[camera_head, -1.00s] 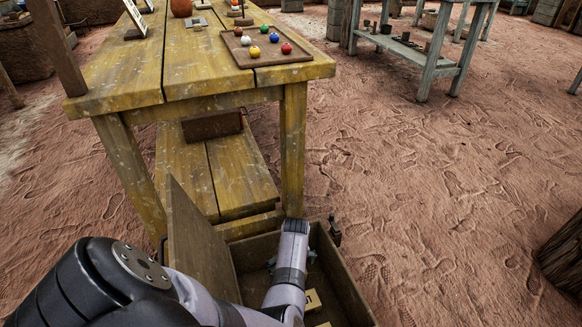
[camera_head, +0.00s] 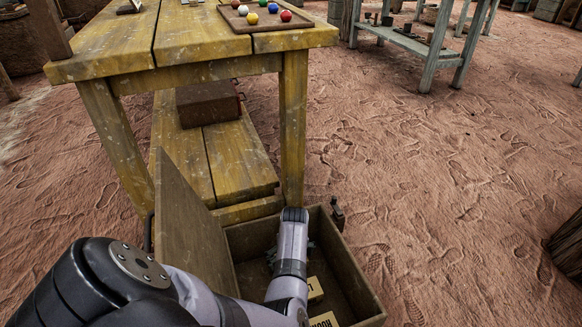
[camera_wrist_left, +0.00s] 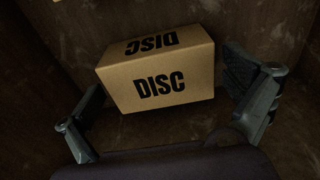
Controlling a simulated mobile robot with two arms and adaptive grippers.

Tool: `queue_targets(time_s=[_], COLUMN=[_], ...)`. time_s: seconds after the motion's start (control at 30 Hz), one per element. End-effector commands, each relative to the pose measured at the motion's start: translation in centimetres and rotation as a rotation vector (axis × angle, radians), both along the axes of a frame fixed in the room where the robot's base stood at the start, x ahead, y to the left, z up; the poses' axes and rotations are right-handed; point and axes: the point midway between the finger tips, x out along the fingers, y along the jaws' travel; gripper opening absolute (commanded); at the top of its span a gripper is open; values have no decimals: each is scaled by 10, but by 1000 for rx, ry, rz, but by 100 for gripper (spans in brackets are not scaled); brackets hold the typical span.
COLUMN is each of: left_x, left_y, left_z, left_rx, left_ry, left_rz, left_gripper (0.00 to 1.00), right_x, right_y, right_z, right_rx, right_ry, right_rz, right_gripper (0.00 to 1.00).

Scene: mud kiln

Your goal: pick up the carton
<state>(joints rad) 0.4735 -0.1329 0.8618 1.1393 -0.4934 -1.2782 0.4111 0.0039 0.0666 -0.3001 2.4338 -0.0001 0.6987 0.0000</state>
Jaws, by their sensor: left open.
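A tan cardboard carton (camera_wrist_left: 160,78) with "DISC" in black letters sits slightly turned on the brown floor of a chest in the left wrist view. My left gripper (camera_wrist_left: 166,72) is open, with one finger on each side of the carton. The left finger is close to its side; I cannot tell if it touches. In the head view my left arm reaches down into the open wooden chest (camera_head: 345,268), and hides the DISC carton. Two other tan labelled cartons, one farther back (camera_head: 315,289) and one nearer (camera_head: 324,320), lie in the chest. My right gripper is out of view.
The chest's raised lid (camera_head: 190,230) stands left of my forearm. A yellow wooden table (camera_head: 205,75) with a lower shelf is just behind, holding a tray (camera_head: 262,27) of coloured balls. A brown case (camera_head: 208,103) rests on that shelf. Sandy floor to the right is open.

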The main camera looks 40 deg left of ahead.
Motion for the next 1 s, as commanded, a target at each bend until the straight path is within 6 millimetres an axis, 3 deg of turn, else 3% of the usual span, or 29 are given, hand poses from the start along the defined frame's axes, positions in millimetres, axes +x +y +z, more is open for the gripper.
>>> queue_targets(time_s=[0.17,1.0], left_x=[0,0], left_y=[0,0], left_z=[1,0], left_rx=[0,0], left_ry=[0,0], left_rz=[0,0], left_gripper=[100,45], right_x=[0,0], right_y=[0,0], right_z=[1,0], right_rx=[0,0], right_ry=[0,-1], right_rz=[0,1], right_gripper=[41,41])
